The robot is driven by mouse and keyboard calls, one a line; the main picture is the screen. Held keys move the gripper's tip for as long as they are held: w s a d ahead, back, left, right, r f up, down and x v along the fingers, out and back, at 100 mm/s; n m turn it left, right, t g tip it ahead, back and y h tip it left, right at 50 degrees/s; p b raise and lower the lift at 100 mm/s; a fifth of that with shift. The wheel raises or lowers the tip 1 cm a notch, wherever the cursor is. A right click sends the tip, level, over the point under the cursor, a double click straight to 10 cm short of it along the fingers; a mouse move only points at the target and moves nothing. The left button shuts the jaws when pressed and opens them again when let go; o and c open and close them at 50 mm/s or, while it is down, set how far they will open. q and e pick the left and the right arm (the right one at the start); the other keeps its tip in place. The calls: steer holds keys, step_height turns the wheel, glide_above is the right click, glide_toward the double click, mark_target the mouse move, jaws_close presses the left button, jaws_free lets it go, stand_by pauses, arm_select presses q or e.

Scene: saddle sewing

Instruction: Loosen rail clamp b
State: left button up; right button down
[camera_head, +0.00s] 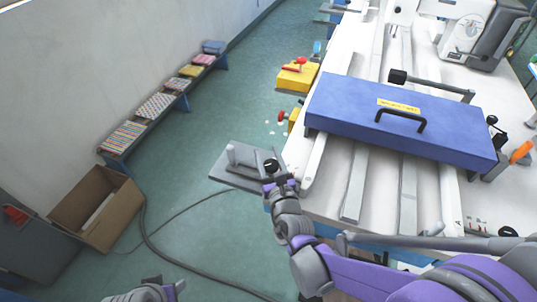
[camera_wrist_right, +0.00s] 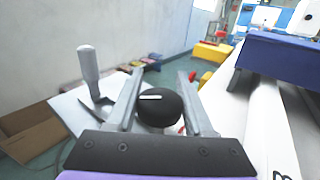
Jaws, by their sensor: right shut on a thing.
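My right gripper (camera_head: 270,176) is at the left edge of the white table, its fingers around a black round knob (camera_head: 271,165). In the right wrist view the knob (camera_wrist_right: 158,107) sits between the two grey fingers and shows a white line on top. No label shows that tells which clamp this is. A grey plate (camera_head: 232,170) with an upright grey handle (camera_head: 239,156) lies beside the knob. My left gripper (camera_head: 150,292) is only partly in view at the bottom edge, and its fingertips cannot be made out.
A blue cover (camera_head: 350,106) with a black handle spans the white rails of the table (camera_head: 310,185). A yellow block (camera_head: 297,77) with a red knob juts from the table's left side. A cardboard box (camera_head: 97,205) and a low bench (camera_head: 172,100) stand by the wall.

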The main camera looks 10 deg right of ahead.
mark_target(273, 171)
stand_by(0.5)
steer(key=shift+c, duration=1.4)
jaws_free()
steer(key=shift+s, duration=0.1)
steer(key=s, duration=1)
steer(key=shift+s+d, duration=0.15)
steer(key=shift+s, duration=0.2)
steer(key=shift+w, duration=0.1)
